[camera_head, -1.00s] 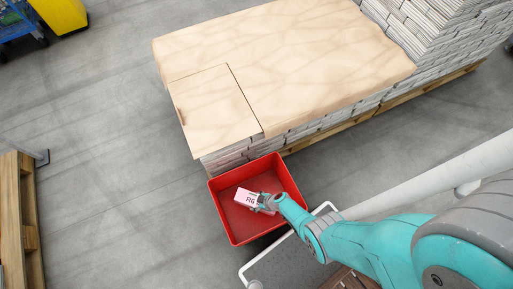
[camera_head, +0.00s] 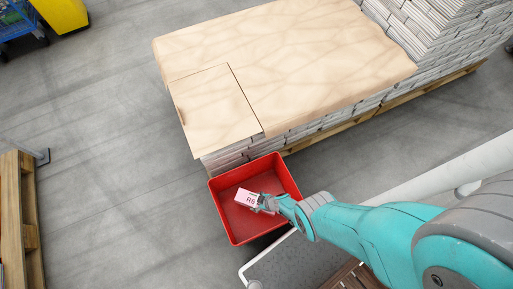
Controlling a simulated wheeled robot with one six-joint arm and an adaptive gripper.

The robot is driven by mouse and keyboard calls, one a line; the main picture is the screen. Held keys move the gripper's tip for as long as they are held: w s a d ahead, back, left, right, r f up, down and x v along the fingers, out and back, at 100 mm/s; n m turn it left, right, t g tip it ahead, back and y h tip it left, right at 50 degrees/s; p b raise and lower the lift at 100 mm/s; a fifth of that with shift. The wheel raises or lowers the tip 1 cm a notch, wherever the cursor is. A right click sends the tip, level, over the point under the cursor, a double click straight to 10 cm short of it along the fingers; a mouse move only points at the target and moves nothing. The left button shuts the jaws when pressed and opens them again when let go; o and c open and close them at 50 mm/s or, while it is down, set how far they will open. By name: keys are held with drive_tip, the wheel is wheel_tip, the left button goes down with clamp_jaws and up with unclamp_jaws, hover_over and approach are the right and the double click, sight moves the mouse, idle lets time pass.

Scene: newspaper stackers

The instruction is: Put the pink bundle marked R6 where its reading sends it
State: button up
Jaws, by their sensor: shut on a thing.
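The pink bundle marked R6 (camera_head: 246,199) shows over the inside of the red bin (camera_head: 238,237), near its middle. My gripper (camera_head: 260,202) is shut on the right end of the bundle. The bundle's marking faces up and looks turned in the picture. I cannot tell whether the bundle touches the bin floor or hangs above it. The far side of the bundle and part of the bin's right wall are hidden by my gripper and arm.
A stack topped with tan sheet (camera_head: 290,50) stands just behind the bin, with a separate tan board (camera_head: 215,105) on its near left corner. Stacked newspapers (camera_head: 440,30) rise at upper right. A wooden pallet (camera_head: 12,215) is at far left.

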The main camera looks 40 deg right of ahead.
drive_tip(key=shift+w, duration=0.1)
drive_tip(key=o, duration=1.8)
drive_tip(key=shift+a+r, duration=0.1)
drive_tip(key=shift+r, duration=0.15)
drive_tip(key=shift+r, duration=0.3)
drive_tip(key=shift+v, duration=3.8)
